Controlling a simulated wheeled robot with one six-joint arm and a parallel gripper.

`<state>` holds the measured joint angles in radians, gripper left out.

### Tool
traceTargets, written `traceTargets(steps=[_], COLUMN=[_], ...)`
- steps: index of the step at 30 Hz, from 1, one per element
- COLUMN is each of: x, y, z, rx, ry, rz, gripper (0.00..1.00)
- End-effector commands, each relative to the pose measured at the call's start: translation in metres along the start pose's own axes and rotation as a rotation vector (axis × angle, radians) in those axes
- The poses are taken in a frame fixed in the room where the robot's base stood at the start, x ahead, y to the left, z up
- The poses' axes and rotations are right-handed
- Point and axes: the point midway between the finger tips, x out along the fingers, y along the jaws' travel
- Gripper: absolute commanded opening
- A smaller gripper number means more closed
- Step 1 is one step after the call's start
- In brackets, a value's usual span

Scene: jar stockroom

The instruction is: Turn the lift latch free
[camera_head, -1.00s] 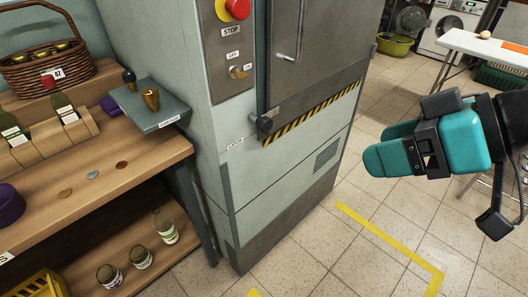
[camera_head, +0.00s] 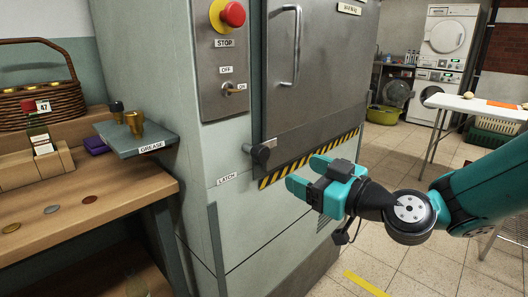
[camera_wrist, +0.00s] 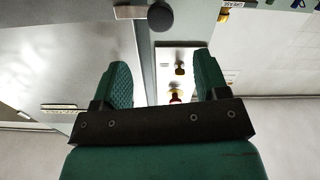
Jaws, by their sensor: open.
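In the wrist view the latch knob (camera_wrist: 160,18) shows at the top, beyond the fingertips. My teal gripper (camera_head: 308,174) is open and empty, to the right of the latch and a little lower, apart from it. In the wrist view its fingers (camera_wrist: 162,68) are spread, with the knob roughly in line with the gap.
A red stop button (camera_head: 232,14) and an OFF/ON switch (camera_head: 228,88) sit on the cabinet panel above the latch. A grease shelf (camera_head: 150,141) with small brass cups juts out at left above a wooden bench (camera_head: 90,210).

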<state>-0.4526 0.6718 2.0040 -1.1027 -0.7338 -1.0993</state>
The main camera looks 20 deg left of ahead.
Motion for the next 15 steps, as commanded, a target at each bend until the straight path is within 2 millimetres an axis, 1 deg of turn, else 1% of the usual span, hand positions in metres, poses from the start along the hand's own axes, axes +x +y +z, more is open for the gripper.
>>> traceTargets(steps=[1,9,12,15], x=[0.013,0.074,0.092,0.105], y=[-0.001,-0.002,-0.002,-0.001], z=[-0.004,-0.003,-0.002,-0.001], rx=[-0.002,-0.001,0.0,0.0], ry=[0.001,0.001,0.0,0.0], rz=[-0.005,-0.005,-0.004,-0.003], gripper=[0.67,0.67,0.67,0.67])
